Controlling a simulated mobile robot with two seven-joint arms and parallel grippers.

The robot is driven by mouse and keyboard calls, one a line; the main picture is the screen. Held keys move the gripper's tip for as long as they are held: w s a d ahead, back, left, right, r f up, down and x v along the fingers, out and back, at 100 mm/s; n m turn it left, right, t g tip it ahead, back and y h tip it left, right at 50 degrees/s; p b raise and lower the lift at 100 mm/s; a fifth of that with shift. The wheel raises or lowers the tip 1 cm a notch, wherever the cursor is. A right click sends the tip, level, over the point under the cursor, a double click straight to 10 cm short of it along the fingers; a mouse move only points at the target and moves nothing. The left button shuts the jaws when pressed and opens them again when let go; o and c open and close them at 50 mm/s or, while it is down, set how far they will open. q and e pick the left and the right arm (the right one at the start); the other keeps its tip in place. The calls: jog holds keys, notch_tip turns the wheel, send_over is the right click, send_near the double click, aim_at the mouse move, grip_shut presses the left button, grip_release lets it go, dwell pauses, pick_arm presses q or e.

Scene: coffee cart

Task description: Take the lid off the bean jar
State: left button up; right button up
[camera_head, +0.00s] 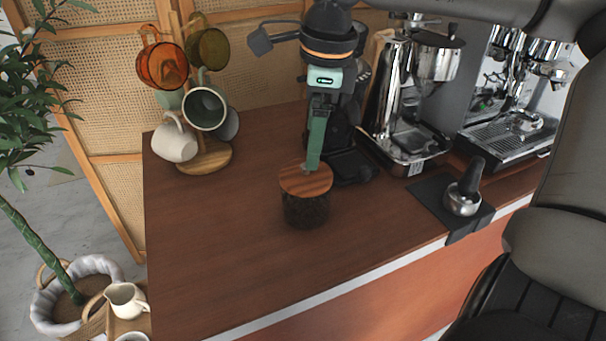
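The bean jar (304,211) stands upright on the brown counter and looks dark with beans. Its round wooden lid (305,184) sits on top of it. My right gripper (310,166) reaches down from above, its arm coming in from the upper right. Its green fingers point down, with the tips at the far part of the lid's top, where a small light spot shows. The fingers overlap in this view, so the gap between them and any hold on the lid are hidden. My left gripper is not in view.
A mug tree (206,157) with several mugs stands at the back left. A dark machine, partly hidden, is just behind the jar. The front-left counter (220,255) is clear.

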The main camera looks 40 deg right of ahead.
aim_at(305, 179)
jog(key=f, duration=0.2)
jog(key=w+f, duration=0.1)
jog(key=f, duration=0.4)
jog(key=shift+w+f, duration=0.35)
jog(key=shift+f, duration=0.05)
jog(key=c, duration=1.2)
